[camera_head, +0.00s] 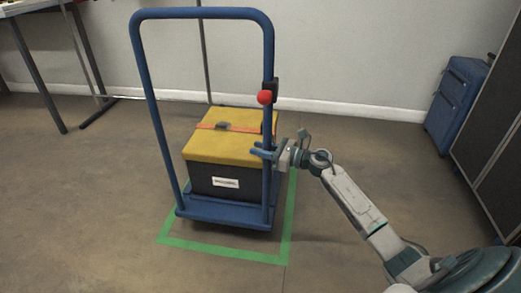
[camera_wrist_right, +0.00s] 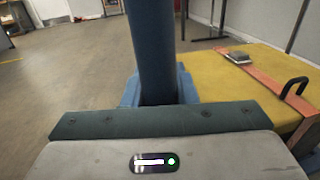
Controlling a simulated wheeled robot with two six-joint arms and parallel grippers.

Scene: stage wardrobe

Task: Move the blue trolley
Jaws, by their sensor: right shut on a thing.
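The blue trolley (camera_head: 142,75) stands upright in the middle of the head view, its tall handle frame towards me. Its low deck (camera_head: 225,212) carries a dark box with a yellow lid (camera_head: 205,148) and an orange strap. My right gripper (camera_head: 264,152) is shut on the right upright of the handle, below a red knob (camera_head: 264,97). In the right wrist view the blue upright (camera_wrist_right: 153,50) rises right in front of the gripper, and the yellow lid (camera_wrist_right: 245,85) is to its right. My left gripper is not in view.
Green tape (camera_head: 225,251) marks an outline on the floor around the trolley's base. A table (camera_head: 30,8) stands at the back left. A blue suitcase (camera_head: 456,100) and a dark panel (camera_head: 490,130) stand at the right. The floor left of the trolley is clear.

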